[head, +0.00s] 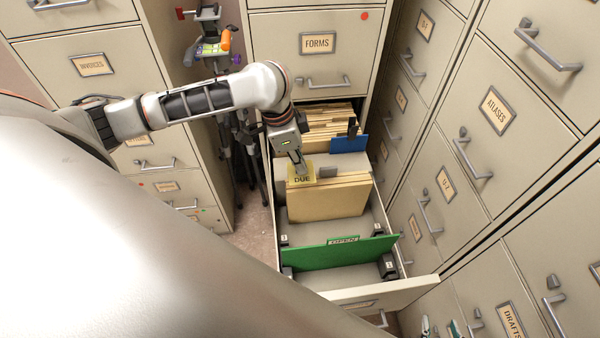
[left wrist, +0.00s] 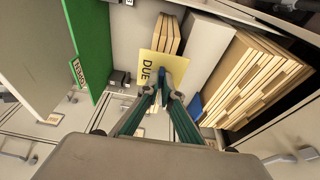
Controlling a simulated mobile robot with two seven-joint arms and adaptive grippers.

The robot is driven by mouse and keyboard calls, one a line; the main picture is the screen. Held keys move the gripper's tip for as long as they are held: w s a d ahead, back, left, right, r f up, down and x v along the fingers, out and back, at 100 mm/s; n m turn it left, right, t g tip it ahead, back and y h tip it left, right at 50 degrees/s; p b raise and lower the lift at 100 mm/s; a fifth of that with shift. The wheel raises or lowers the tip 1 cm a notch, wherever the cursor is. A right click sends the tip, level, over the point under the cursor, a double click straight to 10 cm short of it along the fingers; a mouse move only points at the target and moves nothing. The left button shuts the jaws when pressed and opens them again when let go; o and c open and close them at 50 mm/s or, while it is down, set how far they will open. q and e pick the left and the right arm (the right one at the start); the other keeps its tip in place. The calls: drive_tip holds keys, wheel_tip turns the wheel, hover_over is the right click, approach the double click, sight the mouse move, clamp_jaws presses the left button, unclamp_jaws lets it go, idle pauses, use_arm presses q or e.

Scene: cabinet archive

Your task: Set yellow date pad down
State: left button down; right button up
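The yellow date pad (head: 302,176), marked "DUE", is pinched in my left gripper (head: 297,167). In the head view it is at the left end of the manila folders (head: 335,200) in the open drawer; I cannot tell whether it touches them. In the left wrist view the pad (left wrist: 149,66) shows flat between the fingertips (left wrist: 163,88), with the folders (left wrist: 167,35) just beyond it. My right gripper (head: 440,327) shows only as two teal fingertips, apart and seemingly empty, at the bottom edge of the head view.
A green divider (head: 340,252) stands toward the drawer front, with bare drawer floor between it and the folders. A blue divider (head: 348,143) and more files (head: 328,120) are behind. Cabinets close in on both sides; a black tripod (head: 240,150) stands left of the drawer.

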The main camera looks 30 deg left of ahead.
sight(289, 173)
use_arm(q)
drive_tip(key=shift+s+a+x, duration=0.1)
drive_tip(key=shift+a+x, duration=0.05)
drive_tip(key=shift+x, duration=0.55)
drive_tip(key=shift+s+a+x, duration=0.1)
drive_tip(key=shift+x, duration=0.6)
drive_tip(key=shift+s+a+x, duration=0.1)
drive_tip(key=shift+a+x, duration=0.05)
drive_tip(key=shift+x, duration=0.55)
drive_tip(key=shift+f, duration=0.1)
use_arm(e)
drive_tip(key=shift+d, duration=0.35)
use_arm(q)
drive_tip(key=shift+f, duration=0.1)
drive_tip(key=c, duration=2.3)
unclamp_jaws()
use_arm(e)
drive_tip(key=shift+a, duration=0.25)
use_arm(q)
drive_tip(key=shift+a+r, duration=0.1)
drive_tip(key=shift+r, duration=0.2)
drive_tip(key=v, duration=1.1)
drive_tip(key=shift+s+r, duration=0.1)
drive_tip(key=shift+r, duration=0.2)
use_arm(e)
drive_tip(key=shift+d, duration=0.1)
